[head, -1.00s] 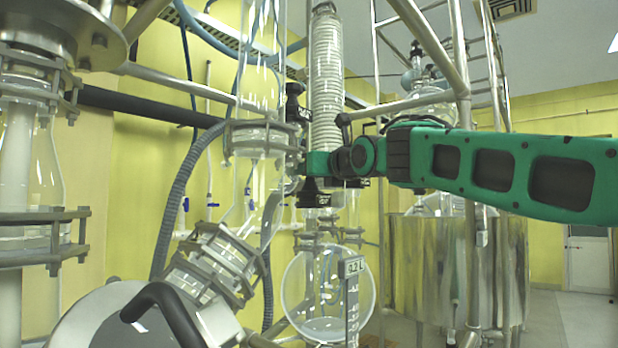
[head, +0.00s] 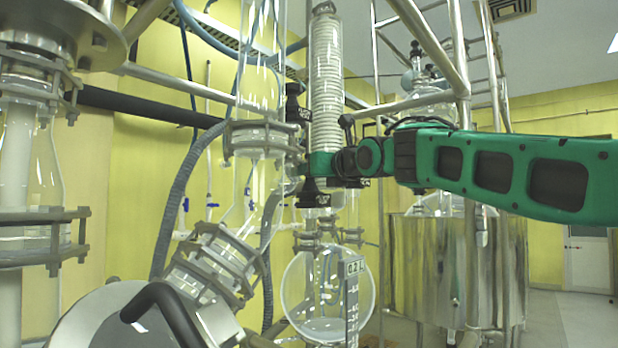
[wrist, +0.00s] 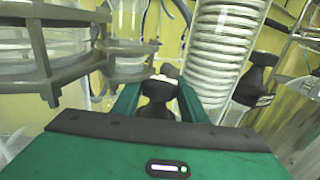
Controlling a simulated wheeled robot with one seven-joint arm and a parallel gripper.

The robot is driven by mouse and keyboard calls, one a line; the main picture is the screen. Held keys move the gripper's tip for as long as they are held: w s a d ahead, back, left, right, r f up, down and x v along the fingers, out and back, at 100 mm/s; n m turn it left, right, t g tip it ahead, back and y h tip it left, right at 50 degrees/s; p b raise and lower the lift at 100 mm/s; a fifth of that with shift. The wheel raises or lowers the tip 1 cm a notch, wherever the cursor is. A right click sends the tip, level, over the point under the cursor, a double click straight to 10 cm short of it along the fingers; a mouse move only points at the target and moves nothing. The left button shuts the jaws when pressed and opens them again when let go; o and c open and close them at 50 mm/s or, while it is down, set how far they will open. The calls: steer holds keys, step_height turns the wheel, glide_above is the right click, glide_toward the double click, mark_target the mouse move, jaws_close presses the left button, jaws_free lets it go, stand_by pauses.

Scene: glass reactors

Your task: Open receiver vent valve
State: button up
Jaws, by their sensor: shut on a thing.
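My gripper (head: 318,165) reaches in from the right, across the lower end of the coil condenser (head: 326,80). In the wrist view, its green fingers (wrist: 158,97) are closed around a black valve handle (wrist: 157,88), with a pale fitting just behind it. In the head view the held part is mostly hidden by the gripper. A black handle (head: 312,192) shows just below the fingers; I cannot tell if it is the one gripped. The round glass receiver (head: 300,300) hangs lower down, with some clear liquid at its bottom.
Another black handle (head: 293,90) stands above my gripper, left of the condenser. Clamped glass columns (head: 262,140) are close on the left. Metal frame tubes (head: 430,45) cross above my arm. A steel vessel (head: 430,265) stands behind. A numbered level sign (head: 351,267) overlaps the receiver.

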steer(key=shift+w+d+r+n+g+y, duration=0.2)
steer(key=shift+d+n+g+y, duration=0.3)
steer(key=shift+n+g+y, duration=0.45)
steer(key=shift+s+n+y, duration=0.1)
steer(key=shift+n+y, duration=0.15)
steer(key=shift+y, duration=0.3)
steer(key=shift+a+r+n+g+y, duration=0.1)
steer(key=shift+n+g+y, duration=0.3)
steer(key=shift+g, duration=0.05)
steer(key=shift+s+n+g+y, duration=0.1)
steer(key=shift+n+g+y, duration=0.85)
steer(key=shift+g, duration=0.35)
steer(key=shift+a+n+g+y, duration=0.2)
steer(key=shift+n+g+y, duration=0.65)
steer(key=shift+g, duration=0.45)
steer(key=shift+s+n+g, duration=0.1)
steer(key=shift+n+g, duration=0.2)
steer(key=o, duration=0.9)
steer(key=shift+d, duration=0.1)
steer(key=shift+c, duration=0.2)
